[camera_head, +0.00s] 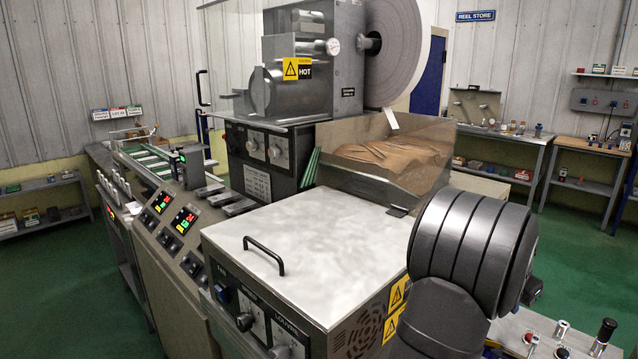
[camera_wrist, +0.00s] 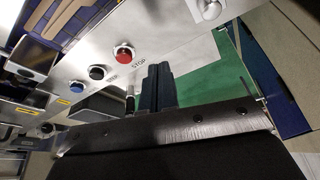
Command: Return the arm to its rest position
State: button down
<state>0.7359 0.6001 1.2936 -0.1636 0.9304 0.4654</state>
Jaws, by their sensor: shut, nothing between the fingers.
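My arm shows in the head view as dark grey, rounded links (camera_head: 470,250) at the lower right, beside the wrapping machine (camera_head: 300,230). Its gripper end is out of that view. In the wrist view my gripper (camera_wrist: 157,70) shows as two dark fingers side by side, shut with nothing between them. The fingers stand in front of green floor and the edge of a pale metal panel with a red STOP button (camera_wrist: 123,54). I cannot tell whether the fingertips touch anything; they appear clear of the buttons.
The machine's flat lid with a black handle (camera_head: 264,257) lies left of my arm. A bin of brown material (camera_head: 390,160) and a large paper reel (camera_head: 398,50) stand behind. Knobs and levers (camera_head: 562,330) sit at the lower right. Green floor (camera_head: 570,255) is open beyond.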

jog(key=v, duration=0.9)
jog(key=shift+a, duration=0.25)
jog(key=shift+s+r, duration=0.1)
